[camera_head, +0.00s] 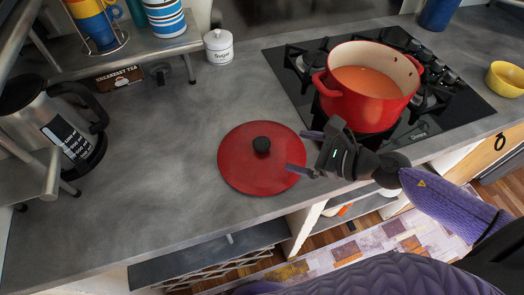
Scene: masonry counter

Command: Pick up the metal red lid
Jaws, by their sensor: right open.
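The red lid (235,168) lies flat on the grey counter near its front edge, left of the stove. It is round, with a black knob (262,145) on top. My right gripper (304,152) is open at the lid's right side. Its two purple fingers point left, one near the lid's upper right rim and the other overlapping its right edge. My left gripper is not in view.
A red pot (350,107) with orange soup stands on the black stove (458,112), just beyond my right gripper. A kettle (50,125) stands at the left, a sugar jar (219,47) at the back. The counter (150,150) left of the lid is clear.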

